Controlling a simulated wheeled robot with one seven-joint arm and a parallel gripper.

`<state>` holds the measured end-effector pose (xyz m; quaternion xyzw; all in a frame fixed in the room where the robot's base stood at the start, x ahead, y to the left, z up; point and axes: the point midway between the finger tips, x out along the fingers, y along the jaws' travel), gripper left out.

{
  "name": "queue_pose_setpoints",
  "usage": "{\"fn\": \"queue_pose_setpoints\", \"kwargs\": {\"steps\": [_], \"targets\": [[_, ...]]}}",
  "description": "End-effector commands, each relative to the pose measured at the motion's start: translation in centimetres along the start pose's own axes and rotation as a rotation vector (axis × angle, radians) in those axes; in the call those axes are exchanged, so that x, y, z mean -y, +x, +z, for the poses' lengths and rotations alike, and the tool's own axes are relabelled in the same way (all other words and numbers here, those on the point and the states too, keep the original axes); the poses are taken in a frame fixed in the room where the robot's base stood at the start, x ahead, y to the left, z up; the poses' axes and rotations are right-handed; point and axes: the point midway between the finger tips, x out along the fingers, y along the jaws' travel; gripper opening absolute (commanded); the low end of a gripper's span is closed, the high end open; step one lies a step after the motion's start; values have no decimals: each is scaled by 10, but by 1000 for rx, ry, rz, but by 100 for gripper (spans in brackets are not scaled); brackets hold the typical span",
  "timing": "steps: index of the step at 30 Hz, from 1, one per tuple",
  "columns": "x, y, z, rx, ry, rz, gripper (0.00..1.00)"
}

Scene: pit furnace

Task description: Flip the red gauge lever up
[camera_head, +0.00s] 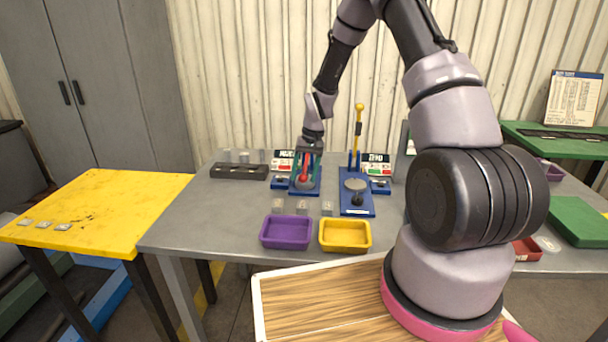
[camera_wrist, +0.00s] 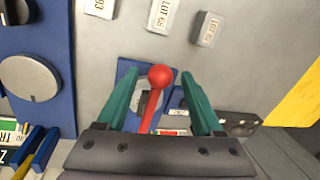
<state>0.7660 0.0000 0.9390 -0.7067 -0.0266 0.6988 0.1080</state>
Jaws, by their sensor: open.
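The red gauge lever (camera_head: 304,176) is on a small blue base (camera_head: 303,192) near the middle of the grey table. Its round red knob sits low in the head view, well below the top of the yellow lever beside it. In the wrist view the red knob (camera_wrist: 161,76) and its shaft lie between the two green fingers. My gripper (camera_wrist: 161,82) is open, with one finger on each side of the lever and a gap on both sides. It also shows from above the lever in the head view (camera_head: 306,167). The lever's pivot is partly hidden.
A yellow-knobbed lever (camera_head: 358,128) stands upright to the right on its own blue base (camera_head: 356,207). Purple (camera_head: 286,246) and yellow (camera_head: 345,248) trays sit in front, with small grey lot blocks (camera_head: 303,207) behind. A dark rack (camera_head: 240,172) stands to the left.

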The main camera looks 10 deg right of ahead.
Motion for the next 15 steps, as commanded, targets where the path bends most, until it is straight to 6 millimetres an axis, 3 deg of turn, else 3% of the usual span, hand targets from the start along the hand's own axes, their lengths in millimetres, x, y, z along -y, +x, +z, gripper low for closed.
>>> {"fn": "queue_pose_setpoints", "kwargs": {"steps": [7, 8, 12, 13, 15], "targets": [[0, 1, 0, 0, 0, 0, 68], [0, 1, 0, 0, 0, 0, 61], [0, 1, 0, 0, 0, 0, 7], [0, 1, 0, 0, 0, 0, 0], [0, 1, 0, 0, 0, 0, 0]]}}
